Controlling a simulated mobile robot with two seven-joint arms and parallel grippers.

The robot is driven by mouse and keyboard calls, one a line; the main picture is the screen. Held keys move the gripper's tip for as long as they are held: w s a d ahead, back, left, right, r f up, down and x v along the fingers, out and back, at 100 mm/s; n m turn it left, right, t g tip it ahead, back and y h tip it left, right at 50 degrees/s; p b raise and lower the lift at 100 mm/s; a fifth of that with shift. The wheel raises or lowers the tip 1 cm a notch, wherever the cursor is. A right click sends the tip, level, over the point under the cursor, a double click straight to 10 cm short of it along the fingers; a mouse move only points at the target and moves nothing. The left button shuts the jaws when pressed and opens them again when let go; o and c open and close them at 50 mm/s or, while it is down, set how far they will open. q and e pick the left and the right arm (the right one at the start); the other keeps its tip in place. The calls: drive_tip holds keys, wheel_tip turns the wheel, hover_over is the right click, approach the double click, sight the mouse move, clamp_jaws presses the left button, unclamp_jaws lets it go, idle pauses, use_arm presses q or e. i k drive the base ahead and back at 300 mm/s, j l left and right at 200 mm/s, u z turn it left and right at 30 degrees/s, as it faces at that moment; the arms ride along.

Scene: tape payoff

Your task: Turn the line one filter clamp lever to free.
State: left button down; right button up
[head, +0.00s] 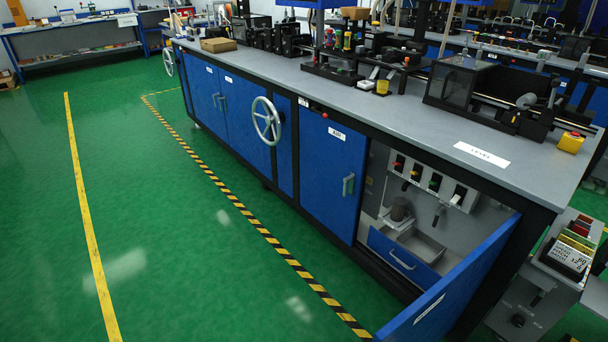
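Neither of my grippers shows in the head view. An open cabinet in the blue bench holds a grey panel (459,226) with a row of small coloured controls (435,183). Below them a dark cylinder (399,211), perhaps a filter housing, stands over a metal tray (425,246). Beside it on the right a small lever-like handle (438,214) hangs from the panel. I cannot tell whether this is the line one filter clamp lever, nor read its position.
The blue cabinet door (450,286) stands open toward the floor at the lower right. A blue drawer front (400,259) sits below the tray. The closed doors carry a handwheel (266,121). Green floor (180,230) beyond the striped tape (262,230) is clear. A grey unit (535,300) stands at right.

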sight(441, 210)
drive_tip(key=l+z, duration=0.1)
drive_tip(key=z, duration=1.1)
drive_tip(key=k, duration=0.4)
drive_tip(key=k+l+z, duration=0.1)
drive_tip(key=k+z, duration=0.25)
drive_tip(key=k+l+z, duration=0.3)
drive_tip(key=k, duration=0.25)
drive_tip(key=i+j+z, duration=0.2)
drive_tip(key=j+z, duration=0.15)
drive_tip(key=i+j+z, duration=0.1)
drive_tip(key=j+z, duration=0.2)
drive_tip(key=j, duration=0.15)
drive_tip(key=i+j+z, duration=0.1)
drive_tip(key=j+z, duration=0.25)
drive_tip(key=i+j, duration=0.1)
drive_tip(key=j, duration=0.5)
drive_tip(key=i+j, duration=0.1)
drive_tip(key=j, duration=0.45)
drive_tip(key=i+j, duration=0.1)
drive_tip(key=j, duration=0.5)
drive_tip(key=i+j, duration=0.1)
drive_tip(key=j, duration=1.05)
drive_tip(key=i+j, duration=0.15)
drive_tip(key=j, duration=0.2)
drive_tip(key=i+j, duration=0.15)
drive_tip(key=j, duration=0.15)
drive_tip(key=i+j, duration=0.15)
drive_tip(key=j, duration=0.2)
drive_tip(key=i+j, duration=0.15)
drive_tip(key=j, duration=0.15)
